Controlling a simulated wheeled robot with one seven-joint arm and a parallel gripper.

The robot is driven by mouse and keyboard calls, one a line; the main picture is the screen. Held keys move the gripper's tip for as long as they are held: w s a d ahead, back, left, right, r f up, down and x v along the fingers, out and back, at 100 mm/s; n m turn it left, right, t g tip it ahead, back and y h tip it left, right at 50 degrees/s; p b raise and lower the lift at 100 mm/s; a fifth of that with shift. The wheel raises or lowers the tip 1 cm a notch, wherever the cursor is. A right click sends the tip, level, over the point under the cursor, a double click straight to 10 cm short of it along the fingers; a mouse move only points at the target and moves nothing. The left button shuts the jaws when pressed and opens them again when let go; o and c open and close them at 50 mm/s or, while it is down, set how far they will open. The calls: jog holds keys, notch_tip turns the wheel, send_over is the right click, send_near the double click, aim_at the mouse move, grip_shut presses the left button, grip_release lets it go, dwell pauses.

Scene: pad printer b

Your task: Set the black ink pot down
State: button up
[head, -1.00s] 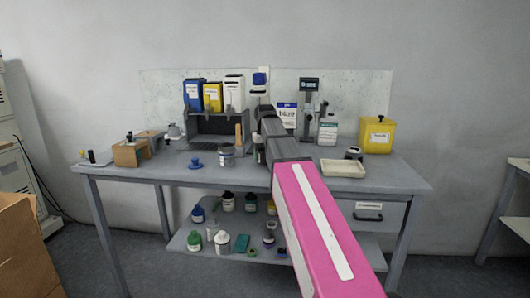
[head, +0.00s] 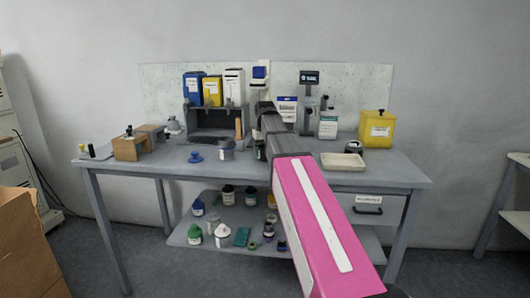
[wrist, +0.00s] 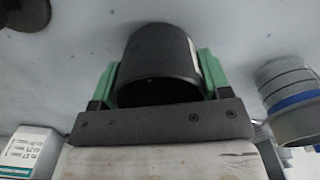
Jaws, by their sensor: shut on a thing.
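The black ink pot (wrist: 160,62) is a dark cylinder in the middle of the wrist view, with a sliver of pale label on its right side. My gripper (wrist: 160,78) is shut on it, with a green finger on each side. The grey bench top (wrist: 80,50) shows behind and around the pot. I cannot tell whether the pot touches it. In the head view my arm covers most of the gripper, and the pot cannot be made out clearly. The gripper is over the middle of the workbench (head: 400,175).
A grey pot with a blue band (wrist: 290,95) stands close to the right of my gripper in the wrist view. A white labelled box (wrist: 32,150) is at lower left. On the bench are a blue-knobbed piece (head: 196,157), a cream tray (head: 342,161) and a yellow container (head: 377,128).

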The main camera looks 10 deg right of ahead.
jog(key=shift+f, duration=0.4)
dwell(0.6)
jog(key=o, duration=0.9)
jog(key=shift+c, duration=0.2)
jog(key=shift+r, duration=0.25)
jog(key=shift+r, duration=1.25)
jog(key=o, duration=0.3)
jog(key=shift+r, duration=0.15)
